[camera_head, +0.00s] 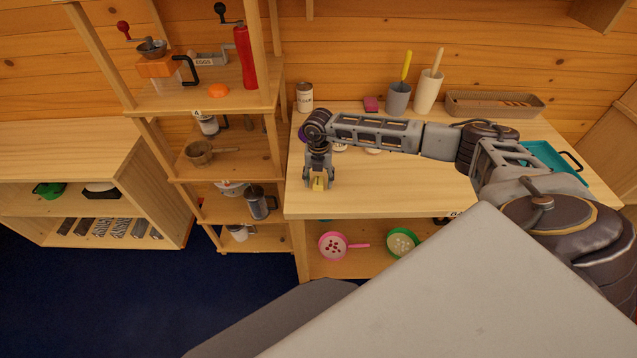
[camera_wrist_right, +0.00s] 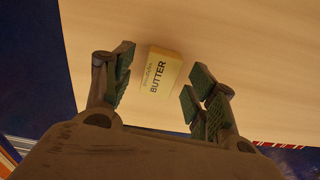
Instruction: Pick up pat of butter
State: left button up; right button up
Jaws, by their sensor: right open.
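The pat of butter (camera_wrist_right: 160,78) is a small yellow block with the word BUTTER on it. It lies on the wooden table near its left edge. In the head view the butter (camera_head: 319,184) shows just below my right gripper (camera_head: 318,180). In the right wrist view my right gripper (camera_wrist_right: 160,92) is open, with one finger on each side of the butter. Gaps show between the fingers and the butter, so it is not gripped. My left gripper is not in view.
The table (camera_head: 400,190) is clear in front. At its back stand a can (camera_head: 304,97), a pink block (camera_head: 371,104), utensil holders (camera_head: 398,98) and a basket (camera_head: 490,104). A teal tray (camera_head: 550,158) is at the right. Shelves (camera_head: 225,170) stand close on the left.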

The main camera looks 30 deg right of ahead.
aim_at(319, 181)
jog(key=c, duration=1.1)
jog(key=shift+o, duration=0.2)
jog(key=shift+r, duration=0.1)
notch_tip(319, 181, up, 10)
jog(key=b, duration=0.1)
jog(key=shift+b, duration=0.4)
